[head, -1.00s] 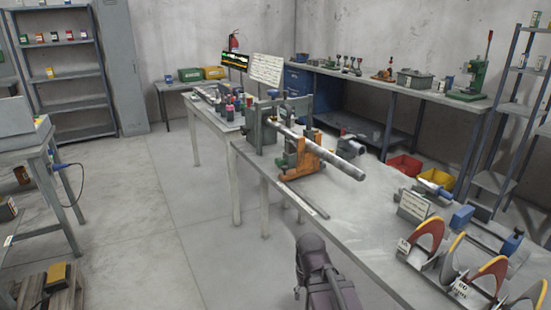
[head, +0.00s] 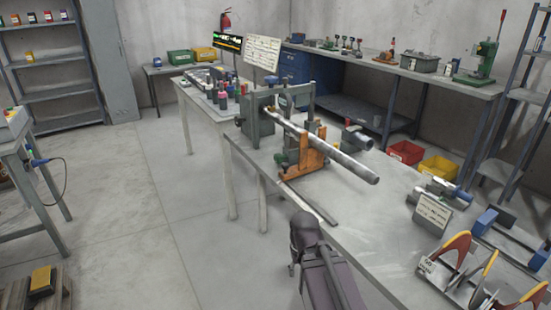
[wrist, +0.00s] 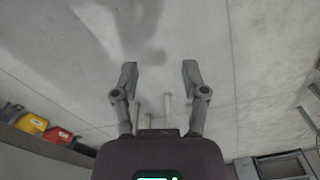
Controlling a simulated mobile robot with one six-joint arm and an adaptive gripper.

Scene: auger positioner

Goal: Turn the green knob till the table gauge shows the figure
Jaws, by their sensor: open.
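A long grey shaft (head: 345,161) lies through a grey-green frame (head: 256,128) and an orange stand (head: 309,160) on the workbench. A small green part (head: 281,158) shows beside the orange stand; I cannot tell whether it is the green knob. I cannot make out the table gauge or its figure. My gripper (wrist: 160,78) is open and empty in the wrist view, its two fingers apart over bare grey surface. In the head view my arm shows at the bottom middle, in front of the bench edge and well short of the stand.
The workbench (head: 372,232) also bears a card stand (head: 432,212) and curved red-yellow pieces (head: 458,248) at the right. A white sign (head: 262,52) and bottles stand on the table behind. Red (head: 406,152) and yellow bins (head: 438,167) sit beyond the bench.

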